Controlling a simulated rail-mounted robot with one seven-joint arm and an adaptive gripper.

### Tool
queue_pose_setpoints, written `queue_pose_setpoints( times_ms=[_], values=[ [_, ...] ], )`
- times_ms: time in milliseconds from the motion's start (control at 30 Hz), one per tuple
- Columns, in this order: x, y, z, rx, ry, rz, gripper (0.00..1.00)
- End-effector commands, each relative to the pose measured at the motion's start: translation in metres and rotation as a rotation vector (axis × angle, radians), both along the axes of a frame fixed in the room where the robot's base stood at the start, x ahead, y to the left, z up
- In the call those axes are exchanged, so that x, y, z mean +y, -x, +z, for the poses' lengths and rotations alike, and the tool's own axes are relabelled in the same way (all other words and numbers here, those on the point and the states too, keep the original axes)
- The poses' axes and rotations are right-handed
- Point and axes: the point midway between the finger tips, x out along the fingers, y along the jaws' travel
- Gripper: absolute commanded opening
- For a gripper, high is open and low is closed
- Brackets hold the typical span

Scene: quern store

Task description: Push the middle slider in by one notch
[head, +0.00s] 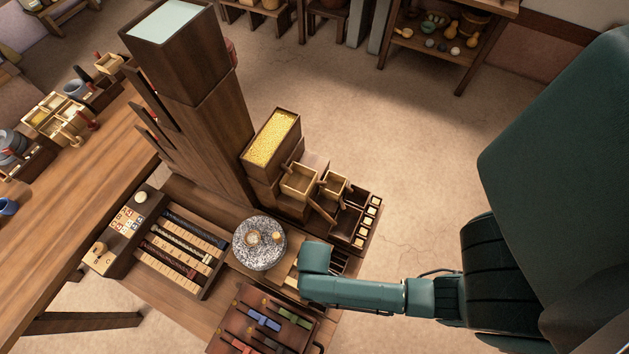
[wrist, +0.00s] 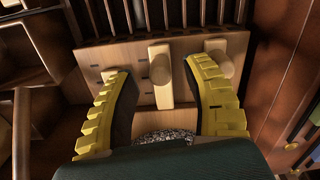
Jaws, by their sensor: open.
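A pale wooden board (wrist: 90,57) with three wooden sliders shows in the wrist view. The left slider (wrist: 113,73) is partly hidden by my left yellow finger. The right slider (wrist: 219,58) is beside my right finger. My gripper (wrist: 157,67) is open, its two ridged yellow fingers on either side of the middle slider with gaps showing. Whether a finger touches a slider I cannot tell. In the head view my green wrist covers most of the board (head: 290,276).
A speckled round stone (head: 260,243) lies left of my wrist. A rack of coloured sliders (head: 240,322) is below it. A bin of yellow grain (head: 271,137) and small wooden boxes (head: 299,181) stand behind. Dark slats (wrist: 150,14) rise above the board.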

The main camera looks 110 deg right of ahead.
Motion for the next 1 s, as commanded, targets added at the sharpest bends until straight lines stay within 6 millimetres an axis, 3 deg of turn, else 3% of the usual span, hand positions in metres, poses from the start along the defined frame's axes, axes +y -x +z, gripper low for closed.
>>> queue_pose_setpoints(
  times_ms=[133, 467, 733, 1000],
  values=[
    [0.000, 0.000, -0.020, 0.000, 0.000, 0.000, 0.50],
    [0.000, 0.000, -0.023, -0.001, 0.001, 0.000, 0.49],
    [0.000, 0.000, -0.023, -0.001, 0.001, 0.000, 0.00],
    [0.000, 0.000, -0.023, 0.000, 0.000, 0.000, 0.00]
  ],
)
